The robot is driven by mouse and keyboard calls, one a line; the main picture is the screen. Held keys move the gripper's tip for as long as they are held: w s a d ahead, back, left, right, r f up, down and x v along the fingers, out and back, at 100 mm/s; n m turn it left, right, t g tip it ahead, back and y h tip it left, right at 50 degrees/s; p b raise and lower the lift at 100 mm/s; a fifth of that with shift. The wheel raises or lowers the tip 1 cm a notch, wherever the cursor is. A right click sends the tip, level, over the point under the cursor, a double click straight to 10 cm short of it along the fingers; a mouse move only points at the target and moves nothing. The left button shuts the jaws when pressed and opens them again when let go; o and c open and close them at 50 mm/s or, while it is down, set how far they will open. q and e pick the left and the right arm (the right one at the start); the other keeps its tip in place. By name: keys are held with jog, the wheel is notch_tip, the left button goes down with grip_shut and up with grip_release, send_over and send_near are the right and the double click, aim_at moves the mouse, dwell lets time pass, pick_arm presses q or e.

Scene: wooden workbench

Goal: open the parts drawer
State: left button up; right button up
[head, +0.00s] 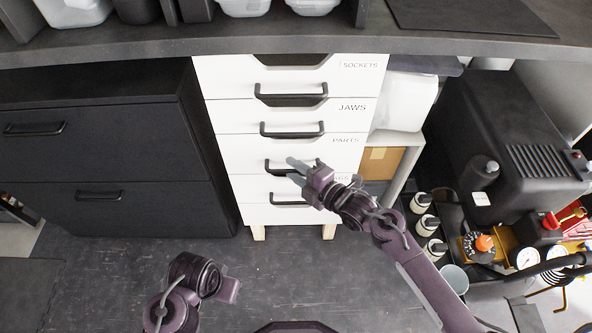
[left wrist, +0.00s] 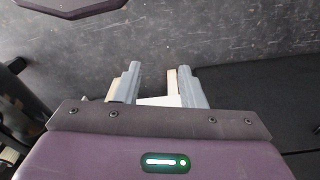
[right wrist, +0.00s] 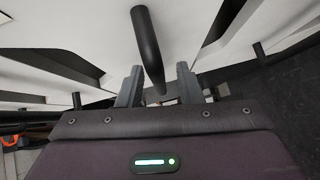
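The parts drawer (head: 240,158) is a white front labelled PARTS in a column of drawers and looks closed. Its black bar handle (head: 277,166) is partly behind my right gripper (head: 295,170). In the right wrist view, a black handle bar (right wrist: 148,48) runs between the two fingers of my right gripper (right wrist: 158,88). The fingers are apart, with a gap on both sides of the bar; I cannot tell how deep it sits. My left gripper (left wrist: 160,90) is open and empty over the floor, away from the drawers.
Drawers labelled SOCKETS (head: 230,80) and JAWS (head: 235,115) are above, and one with a partly hidden label (head: 250,212) is below. A dark cabinet (head: 90,150) stands left. A black machine (head: 510,130) and several bottles are right. The floor (head: 330,285) in front is clear.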

jog(key=shift+c, duration=0.4)
grip_shut()
